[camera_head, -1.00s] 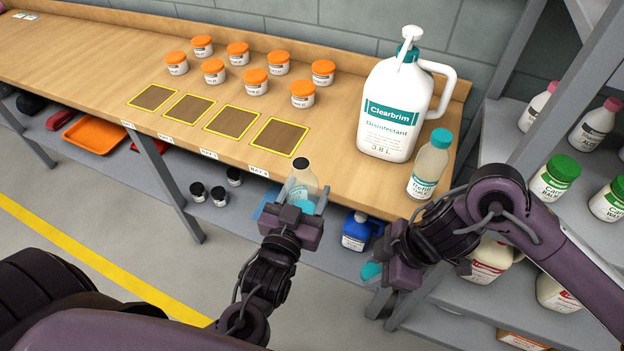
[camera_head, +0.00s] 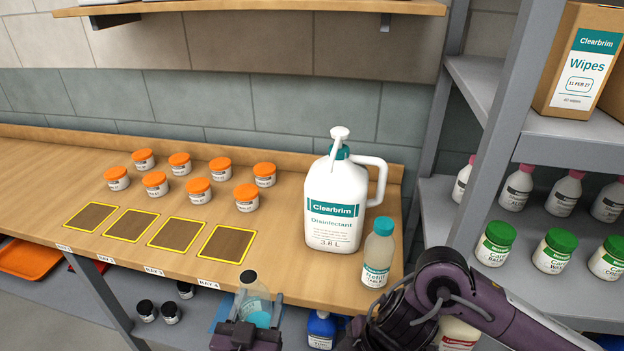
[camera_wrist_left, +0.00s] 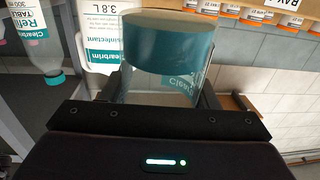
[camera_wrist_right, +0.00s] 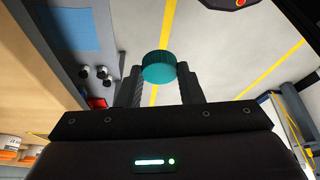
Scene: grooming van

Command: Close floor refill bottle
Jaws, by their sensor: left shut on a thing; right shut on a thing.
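A clear refill bottle (camera_head: 254,296) with a teal lower part stands roughly upright in my left gripper (camera_head: 254,318), in front of the bench edge. Its dark top looks uncapped. The left wrist view is upside down and shows the bottle's teal lower part (camera_wrist_left: 165,42) close up between the fingers. My right gripper (camera_wrist_right: 159,88) is shut on a teal ribbed cap (camera_wrist_right: 159,70), seen above the floor in the right wrist view. In the head view my right arm hides or crops that gripper and cap. The cap and bottle are apart.
A white disinfectant jug (camera_head: 334,205) and a capped refill bottle (camera_head: 378,255) stand at the bench's right end. Several orange-lidded jars (camera_head: 198,190) stand behind marked squares (camera_head: 178,233). A grey rack (camera_head: 497,140) stands right. A blue container (camera_head: 321,330) is below.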

